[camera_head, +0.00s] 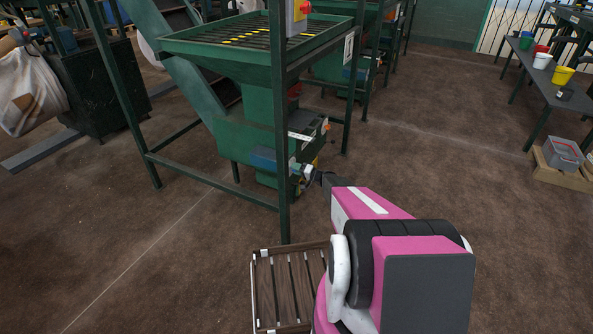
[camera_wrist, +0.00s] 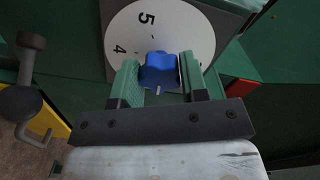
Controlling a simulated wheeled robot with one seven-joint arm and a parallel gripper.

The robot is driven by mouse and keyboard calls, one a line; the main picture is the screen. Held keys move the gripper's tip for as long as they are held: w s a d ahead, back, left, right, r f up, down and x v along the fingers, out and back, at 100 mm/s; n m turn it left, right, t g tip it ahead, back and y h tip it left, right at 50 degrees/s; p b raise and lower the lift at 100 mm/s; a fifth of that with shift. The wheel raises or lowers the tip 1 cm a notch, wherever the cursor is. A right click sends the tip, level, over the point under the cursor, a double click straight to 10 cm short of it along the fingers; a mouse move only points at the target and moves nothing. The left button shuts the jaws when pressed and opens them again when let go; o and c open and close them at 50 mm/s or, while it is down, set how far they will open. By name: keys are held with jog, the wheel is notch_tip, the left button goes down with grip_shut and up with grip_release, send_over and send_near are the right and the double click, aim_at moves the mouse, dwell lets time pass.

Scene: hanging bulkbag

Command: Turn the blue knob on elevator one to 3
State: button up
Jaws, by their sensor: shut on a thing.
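The blue knob (camera_wrist: 159,72) sits at the middle of a round white dial (camera_wrist: 190,30) on a grey plate in the wrist view. The numbers 5 and 4 show on the dial, rotated in the picture; the rest of the dial is hidden by the knob and my gripper. My gripper (camera_wrist: 158,82) has its green fingers on both sides of the knob and is shut on it. In the head view, my gripper (camera_head: 318,177) reaches the lower front of the green elevator (camera_head: 252,138); the knob is too small to tell there.
A green post (camera_head: 281,130) of the elevator frame stands close to my arm. A slatted wooden pallet (camera_head: 262,290) lies below. A dark metal handle (camera_wrist: 28,85) is at the left in the wrist view. Open floor lies to the right, before a bench with pots (camera_head: 548,85).

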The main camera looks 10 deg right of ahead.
jog(key=m, duration=0.7)
dwell(0.6)
jog(key=o, duration=0.9)
jog(key=shift+d, duration=0.1)
jog(key=v, duration=1)
jog(key=shift+s+d, duration=0.25)
jog(key=shift+s, duration=0.05)
